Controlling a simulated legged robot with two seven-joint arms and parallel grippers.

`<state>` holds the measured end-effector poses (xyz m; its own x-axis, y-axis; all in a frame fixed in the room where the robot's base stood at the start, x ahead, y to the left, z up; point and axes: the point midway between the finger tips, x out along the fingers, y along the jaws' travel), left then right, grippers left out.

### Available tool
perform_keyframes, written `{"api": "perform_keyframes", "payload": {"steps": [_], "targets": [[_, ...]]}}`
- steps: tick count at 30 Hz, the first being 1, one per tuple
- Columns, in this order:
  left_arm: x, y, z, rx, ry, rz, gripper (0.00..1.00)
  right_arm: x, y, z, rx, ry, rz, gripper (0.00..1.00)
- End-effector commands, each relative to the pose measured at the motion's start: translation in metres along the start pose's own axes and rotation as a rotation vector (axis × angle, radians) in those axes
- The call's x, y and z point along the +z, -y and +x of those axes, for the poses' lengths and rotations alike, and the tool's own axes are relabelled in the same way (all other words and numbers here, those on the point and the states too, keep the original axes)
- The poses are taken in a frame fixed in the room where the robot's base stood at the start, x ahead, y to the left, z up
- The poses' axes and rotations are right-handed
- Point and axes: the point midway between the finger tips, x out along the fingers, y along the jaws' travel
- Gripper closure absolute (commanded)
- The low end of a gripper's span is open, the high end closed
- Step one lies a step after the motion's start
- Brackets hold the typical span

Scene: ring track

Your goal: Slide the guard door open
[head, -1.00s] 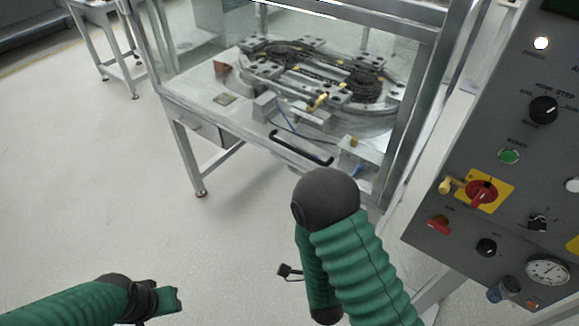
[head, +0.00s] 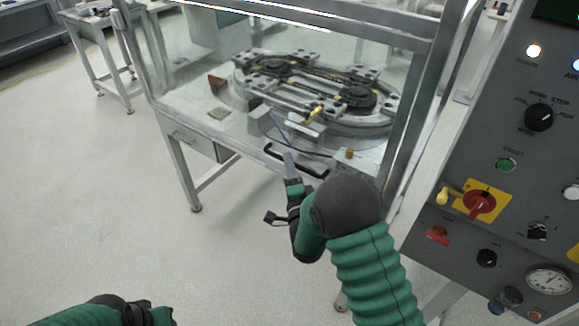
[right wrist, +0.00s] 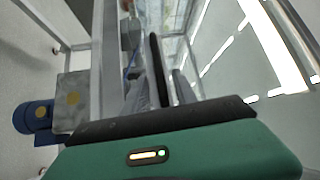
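The guard door is a clear panel (head: 200,95) on the front of a metal-framed cabinet. Its black bar handle (head: 305,170) runs along the lower front; it also shows in the right wrist view (right wrist: 158,70). My right gripper (head: 290,160) is at the handle, its grey fingertips overlapping the bar's left part. In the right wrist view, its fingers (right wrist: 160,92) stand apart, with the bar appearing between them; contact is unclear. My left gripper (head: 155,316) is low at the left, cut by the picture's edge, away from the door; its fingers are not clear.
An oval ring track (head: 310,88) lies inside the cabinet. A grey control panel (head: 480,190) with knobs, a red switch and a gauge stands close on the right. A side table (head: 95,20) is at the back left. The floor at left is clear.

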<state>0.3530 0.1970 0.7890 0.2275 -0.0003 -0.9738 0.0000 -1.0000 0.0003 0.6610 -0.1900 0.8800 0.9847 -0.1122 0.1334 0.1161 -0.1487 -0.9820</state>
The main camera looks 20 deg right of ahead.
Motion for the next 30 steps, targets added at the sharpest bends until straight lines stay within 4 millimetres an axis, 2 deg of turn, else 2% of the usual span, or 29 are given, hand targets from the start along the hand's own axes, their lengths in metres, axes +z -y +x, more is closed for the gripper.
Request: {"api": "perform_keyframes", "payload": {"steps": [5, 13, 30], "targets": [[0.0000, 0.0000, 0.0000, 0.000, 0.000, 0.000, 0.64, 0.0001, -0.0002, -0.0001, 0.000, 0.000, 0.000, 0.66], [0.0000, 0.0000, 0.0000, 0.000, 0.000, 0.000, 0.64, 0.0001, -0.0005, -0.0004, 0.001, 0.000, 0.000, 1.00], [0.0000, 0.0000, 0.0002, 0.000, 0.000, 0.000, 0.64, 0.0003, -0.0026, -0.0012, 0.006, 0.000, 0.000, 1.00]]}}
